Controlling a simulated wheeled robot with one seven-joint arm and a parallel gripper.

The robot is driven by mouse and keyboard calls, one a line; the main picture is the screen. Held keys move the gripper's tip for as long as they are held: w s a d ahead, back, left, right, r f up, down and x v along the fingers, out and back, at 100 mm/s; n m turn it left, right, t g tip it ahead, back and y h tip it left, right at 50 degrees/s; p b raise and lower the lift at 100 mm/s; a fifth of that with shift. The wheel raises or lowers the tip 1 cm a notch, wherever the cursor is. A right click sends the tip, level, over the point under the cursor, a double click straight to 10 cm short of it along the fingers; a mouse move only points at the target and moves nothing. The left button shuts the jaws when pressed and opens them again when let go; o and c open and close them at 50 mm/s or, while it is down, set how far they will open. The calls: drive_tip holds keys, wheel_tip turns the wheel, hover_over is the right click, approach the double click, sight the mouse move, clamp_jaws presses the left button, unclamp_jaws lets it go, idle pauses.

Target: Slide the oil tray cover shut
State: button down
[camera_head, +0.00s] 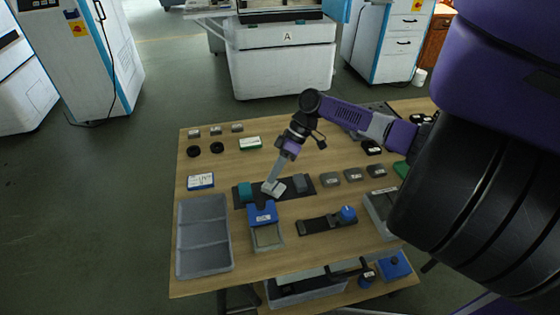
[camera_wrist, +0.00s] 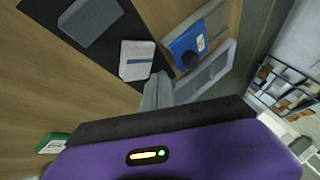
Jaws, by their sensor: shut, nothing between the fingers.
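The oil tray (camera_head: 267,238) looks like the small, shallow, grey-rimmed tray near the middle front of the table. Its blue cover (camera_head: 263,213) lies over the far end, and the near part is uncovered. In the wrist view the blue cover (camera_wrist: 187,45) shows a white label and a dark knob. My gripper (camera_head: 272,188) points down just beyond the cover, over a dark mat, and looks apart from it. In the wrist view my gripper (camera_wrist: 157,92) is shut and empty, beside a pale block (camera_wrist: 137,62). Its exact height is unclear.
A grey divided bin (camera_head: 204,238) stands left of the tray. A black rail with a blue knob (camera_head: 347,213) lies to its right. The dark mat (camera_head: 308,190) holds a teal block (camera_head: 245,192) and a grey block (camera_head: 300,183). Small labelled boxes sit behind and right.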

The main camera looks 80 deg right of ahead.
sight(273, 219)
drive_tip(key=shift+x, duration=1)
drive_tip(key=shift+w+a+f+p, duration=0.15)
drive_tip(key=shift+a+p, duration=0.65)
drive_tip(key=shift+a, duration=1.25)
drive_tip(key=s+a+p, duration=0.1)
drive_tip(key=a, duration=0.1)
drive_tip(key=s+a+p, duration=0.1)
drive_tip(key=a+p, duration=0.3)
drive_tip(key=shift+s+a+r, duration=0.2)
drive_tip(key=shift+s+a, duration=0.2)
drive_tip(key=shift+a+f, duration=0.15)
drive_tip(key=shift+a, duration=0.15)
drive_tip(key=shift+p, duration=0.3)
